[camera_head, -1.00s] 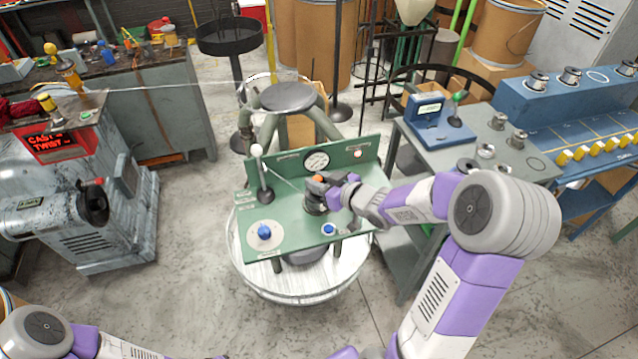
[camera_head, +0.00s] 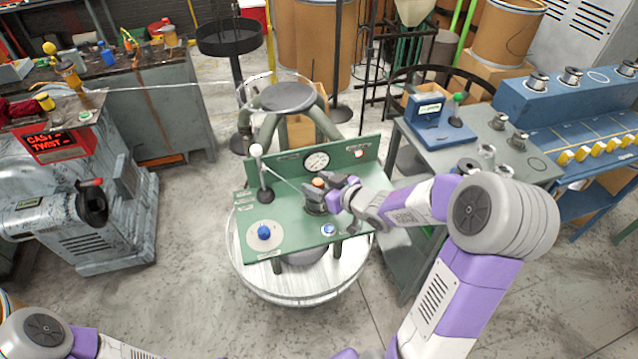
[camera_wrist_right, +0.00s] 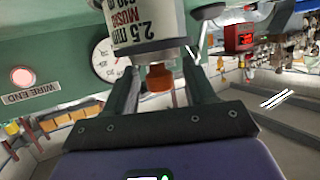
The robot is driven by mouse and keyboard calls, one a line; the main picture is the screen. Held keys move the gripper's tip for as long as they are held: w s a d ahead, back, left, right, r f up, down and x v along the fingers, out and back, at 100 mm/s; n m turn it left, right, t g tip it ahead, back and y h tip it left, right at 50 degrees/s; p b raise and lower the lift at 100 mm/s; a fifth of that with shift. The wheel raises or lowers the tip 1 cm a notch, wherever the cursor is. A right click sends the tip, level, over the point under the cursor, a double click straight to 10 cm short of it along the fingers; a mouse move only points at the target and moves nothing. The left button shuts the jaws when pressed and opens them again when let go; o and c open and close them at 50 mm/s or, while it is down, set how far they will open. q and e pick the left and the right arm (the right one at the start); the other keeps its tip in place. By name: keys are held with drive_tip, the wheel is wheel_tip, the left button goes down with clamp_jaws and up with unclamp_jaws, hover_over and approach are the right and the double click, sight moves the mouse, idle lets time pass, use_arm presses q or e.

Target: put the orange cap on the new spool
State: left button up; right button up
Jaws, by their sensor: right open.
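My right gripper (camera_head: 328,184) is at the cap. Its two fingers stand on either side of the cap with gaps, open and holding nothing. My left gripper is out of view; only part of that arm shows at lower left.
The green panel has a lever (camera_head: 257,150), a round gauge (camera_head: 317,161) and blue knobs (camera_head: 264,232). A wire runs from the lever side toward the spool. A grey table (camera_head: 540,165) with more spools stands at right, and a grey machine (camera_head: 75,235) at left.

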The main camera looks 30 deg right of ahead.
drive_tip(key=shift+r, duration=0.35)
drive_tip(key=shift+r+p, duration=0.45)
drive_tip(key=shift+p, duration=0.1)
drive_tip(key=p+v, duration=0.3)
drive_tip(key=v, duration=0.9)
drive_tip(key=shift+f+p, duration=0.2)
drive_tip(key=shift+p, duration=0.15)
